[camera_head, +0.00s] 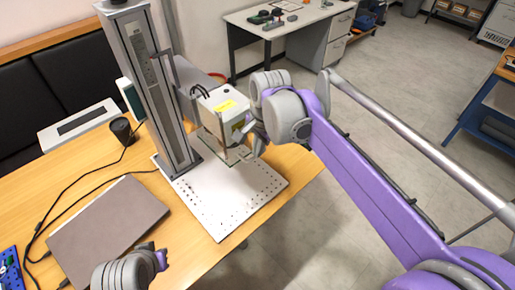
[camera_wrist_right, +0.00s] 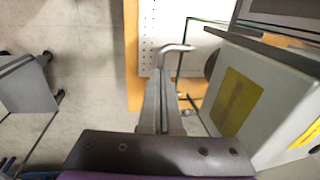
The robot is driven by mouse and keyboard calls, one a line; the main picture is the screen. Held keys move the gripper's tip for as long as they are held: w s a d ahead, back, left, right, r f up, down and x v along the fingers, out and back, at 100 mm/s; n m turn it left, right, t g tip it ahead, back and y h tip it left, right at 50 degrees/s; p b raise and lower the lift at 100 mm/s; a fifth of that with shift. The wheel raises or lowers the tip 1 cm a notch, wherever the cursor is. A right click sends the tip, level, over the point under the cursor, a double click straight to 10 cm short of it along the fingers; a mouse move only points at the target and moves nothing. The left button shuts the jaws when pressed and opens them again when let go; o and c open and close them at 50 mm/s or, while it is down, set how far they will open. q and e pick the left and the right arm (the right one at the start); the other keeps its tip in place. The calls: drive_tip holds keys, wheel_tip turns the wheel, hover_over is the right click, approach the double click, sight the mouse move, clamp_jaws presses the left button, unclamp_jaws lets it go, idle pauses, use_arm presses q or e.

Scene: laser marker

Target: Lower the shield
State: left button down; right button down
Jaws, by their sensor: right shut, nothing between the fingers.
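The laser marker's white head (camera_head: 222,112), with a yellow label, hangs on a grey upright column (camera_head: 155,85). The shield (camera_head: 236,156) is a clear, green-edged plate below the head, above the perforated base plate. In the right wrist view the shield's green edge (camera_wrist_right: 181,62) runs just right of my fingers. My right gripper (camera_head: 256,138) is shut and empty beside the head and shield; its fingers also show in the wrist view (camera_wrist_right: 166,75). I cannot tell whether they touch the shield.
The perforated white base plate (camera_head: 228,205) rests on the wooden table (camera_head: 178,232). A closed grey laptop (camera_head: 108,220), cables and a small black cup-shaped item (camera_head: 122,130) lie to the left. Open floor (camera_head: 400,110) is on the right; another desk (camera_head: 285,22) stands behind.

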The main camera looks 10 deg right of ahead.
idle(0.3)
